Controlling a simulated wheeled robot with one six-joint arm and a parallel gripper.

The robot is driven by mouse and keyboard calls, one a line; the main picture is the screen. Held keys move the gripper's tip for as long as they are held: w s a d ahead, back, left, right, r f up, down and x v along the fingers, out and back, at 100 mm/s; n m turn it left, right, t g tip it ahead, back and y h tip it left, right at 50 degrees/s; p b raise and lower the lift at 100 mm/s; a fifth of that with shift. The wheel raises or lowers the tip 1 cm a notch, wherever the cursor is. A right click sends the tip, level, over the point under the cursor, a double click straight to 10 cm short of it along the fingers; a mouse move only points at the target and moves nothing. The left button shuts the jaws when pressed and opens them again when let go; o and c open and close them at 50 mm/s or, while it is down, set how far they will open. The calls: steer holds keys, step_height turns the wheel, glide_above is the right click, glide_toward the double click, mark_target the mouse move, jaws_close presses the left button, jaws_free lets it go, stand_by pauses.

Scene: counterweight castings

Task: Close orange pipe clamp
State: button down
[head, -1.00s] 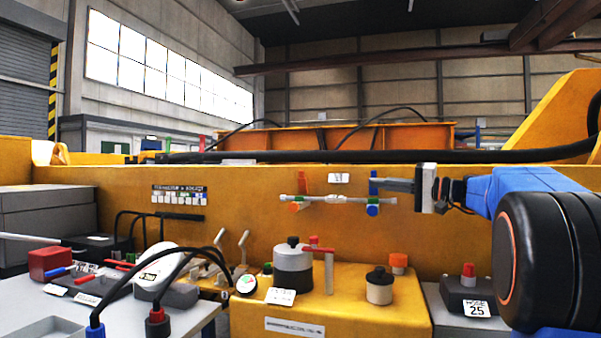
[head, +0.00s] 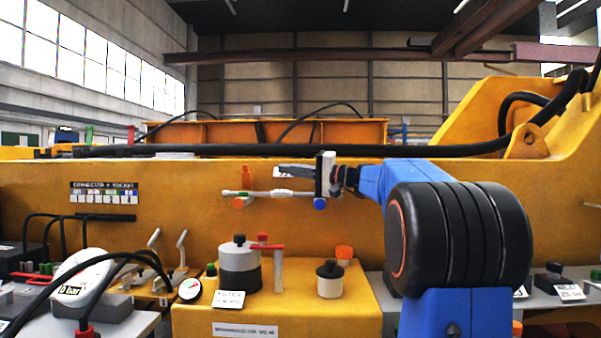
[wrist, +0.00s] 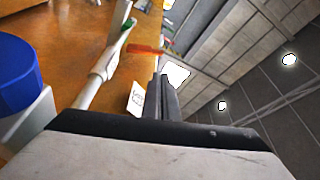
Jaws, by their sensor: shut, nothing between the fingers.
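The orange pipe clamp shows as an upright orange lever (head: 246,177) above the left end of a pale pipe (head: 270,193), with an orange round end (head: 240,203) below. In the wrist view the orange lever (wrist: 146,50) sticks out across the pipe (wrist: 102,74), near a green ring. My gripper (head: 282,170) is shut and empty, above the pipe and right of the lever. In the wrist view its fingertips (wrist: 163,84) are close to the lever but look apart from it. A blue round end (head: 320,203) hangs at the pipe's right; its lever is hidden behind my gripper.
The pipe is on a yellow wall (head: 180,235). A white label (wrist: 136,98) is beside the fingers. Below stand a grey-black cylinder (head: 239,265), a red-handled post (head: 277,268) and a small black-topped pot (head: 329,279). A thick black hose (head: 420,151) runs along the top.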

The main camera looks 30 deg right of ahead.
mark_target(246, 177)
steer(key=x, duration=1.1)
steer(key=shift+w+a, duration=0.2)
steer(key=shift+w, duration=0.15)
steer(key=shift+s, duration=0.15)
